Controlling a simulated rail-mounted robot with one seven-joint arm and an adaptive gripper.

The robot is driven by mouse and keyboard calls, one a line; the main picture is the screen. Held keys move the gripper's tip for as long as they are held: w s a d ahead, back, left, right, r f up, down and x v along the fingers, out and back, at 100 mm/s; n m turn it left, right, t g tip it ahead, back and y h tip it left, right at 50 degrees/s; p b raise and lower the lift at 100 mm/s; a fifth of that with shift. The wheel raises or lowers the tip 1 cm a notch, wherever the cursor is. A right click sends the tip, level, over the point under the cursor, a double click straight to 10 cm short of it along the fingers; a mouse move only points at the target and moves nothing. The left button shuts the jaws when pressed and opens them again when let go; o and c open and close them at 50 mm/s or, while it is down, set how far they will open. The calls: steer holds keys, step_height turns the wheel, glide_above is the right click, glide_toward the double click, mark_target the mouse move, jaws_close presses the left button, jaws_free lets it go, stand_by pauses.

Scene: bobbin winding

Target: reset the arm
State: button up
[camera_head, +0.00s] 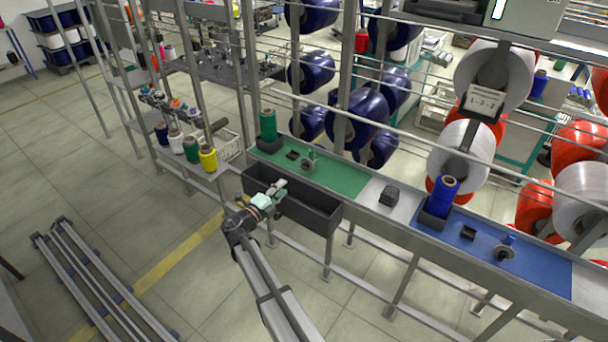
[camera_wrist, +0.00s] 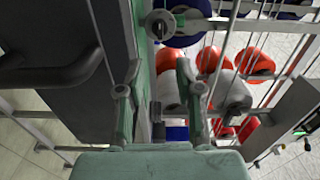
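My gripper (camera_head: 278,188) is in the head view, at the end of my arm. It appears in front of and above the long dark bin (camera_head: 322,217) on the front of the workbench. In the wrist view its two fingers (camera_wrist: 158,75) stand apart with a clear gap and nothing held between them. The green mat (camera_head: 340,178) lies just beyond the gripper, and its edge runs past the fingers in the wrist view (camera_wrist: 142,50). Whether the gripper touches the bin cannot be told.
A green cone (camera_head: 268,125) stands at the mat's far left. Several cones line a left shelf (camera_head: 215,170). Metal rails (camera_head: 400,125) cross behind the bench.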

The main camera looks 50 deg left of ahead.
steer(key=w+d+f+m+g+h+b, duration=0.1)
steer(key=d+f+m+g+h, duration=0.25)
steer(key=d+f+m, duration=0.95)
steer(key=w+d+f+m+g+h+b, duration=0.15)
steer(key=d+f+m+g, duration=0.45)
steer(key=d+m, duration=0.7)
steer(key=w+d+f+m+g+h+b, duration=0.1)
steer(key=d+f+m+g+h, duration=0.2)
steer(key=d+f+m, duration=1.15)
steer(key=s+d+f+m+g+b, duration=0.1)
steer(key=s+d+f+m+g, duration=0.1)
steer(key=d, duration=0.6)
steer(key=s+d+f+m+g, duration=0.1)
steer(key=s+d+g, duration=0.15)
steer(key=d, duration=0.45)
steer(key=s+d+f+m+g+b, duration=0.1)
steer(key=s+d+f+m, duration=0.15)
steer(key=d, duration=0.55)
steer(key=s+d+f+m+g+y+b, duration=0.2)
steer(key=s+d+m, duration=0.3)
steer(key=s+d, duration=0.4)
steer(key=s+d+f+m+g+y+b, duration=0.2)
steer(key=s+d+f+m+g+b, duration=0.1)
steer(key=s+d, duration=0.6)
steer(key=d+m+g, duration=0.1)
steer(key=d+m, duration=0.1)
steer(key=shift+s+f+m, duration=0.2)
steer(key=shift+f+m, duration=0.05)
steer(key=shift+m, duration=0.15)
